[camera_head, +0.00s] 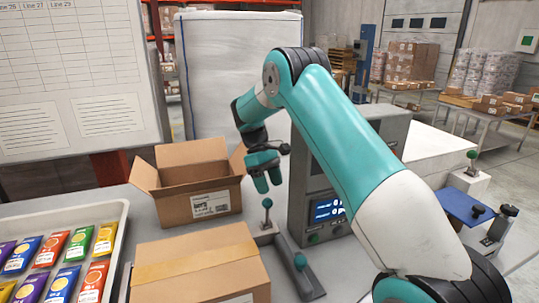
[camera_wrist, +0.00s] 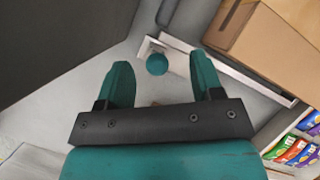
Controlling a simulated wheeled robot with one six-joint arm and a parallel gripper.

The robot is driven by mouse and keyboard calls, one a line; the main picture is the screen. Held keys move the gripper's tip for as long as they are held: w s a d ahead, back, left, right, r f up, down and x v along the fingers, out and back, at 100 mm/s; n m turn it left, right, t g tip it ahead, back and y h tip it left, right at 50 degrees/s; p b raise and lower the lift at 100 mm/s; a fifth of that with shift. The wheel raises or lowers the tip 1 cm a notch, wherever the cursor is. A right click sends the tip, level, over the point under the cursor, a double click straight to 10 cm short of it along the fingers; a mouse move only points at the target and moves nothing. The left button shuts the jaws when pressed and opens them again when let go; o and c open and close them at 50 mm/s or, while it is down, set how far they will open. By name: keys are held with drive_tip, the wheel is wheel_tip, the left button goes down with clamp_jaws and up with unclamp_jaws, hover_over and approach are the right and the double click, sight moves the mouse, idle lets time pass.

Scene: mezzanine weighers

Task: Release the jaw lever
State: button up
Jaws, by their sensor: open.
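A lever with a round teal knob (camera_head: 267,203) stands upright on a grey block at the back end of a low grey bar (camera_head: 300,268). I take it to be the jaw lever. In the wrist view its knob (camera_wrist: 156,64) shows between and beyond my two fingertips. My gripper (camera_head: 267,186) is open, pointing down just above the knob in the head view. The gripper (camera_wrist: 163,75) has a clear gap between its teal fingers in the wrist view. No contact with the knob is visible, and the lever's stem is mostly hidden under the knob there.
An open carton (camera_head: 212,205) stands behind left, and a taped carton (camera_head: 200,270) lies close in front. A tray (camera_head: 122,228) of colourful packets is at left. A grey cabinet with a lit display (camera_head: 328,210) stands close right. Another teal-knobbed lever (camera_head: 471,156) is farther right.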

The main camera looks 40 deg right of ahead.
wheel_tip(320, 180, up, 11)
drive_tip(key=p, duration=0.5)
drive_tip(key=shift+f, duration=0.2)
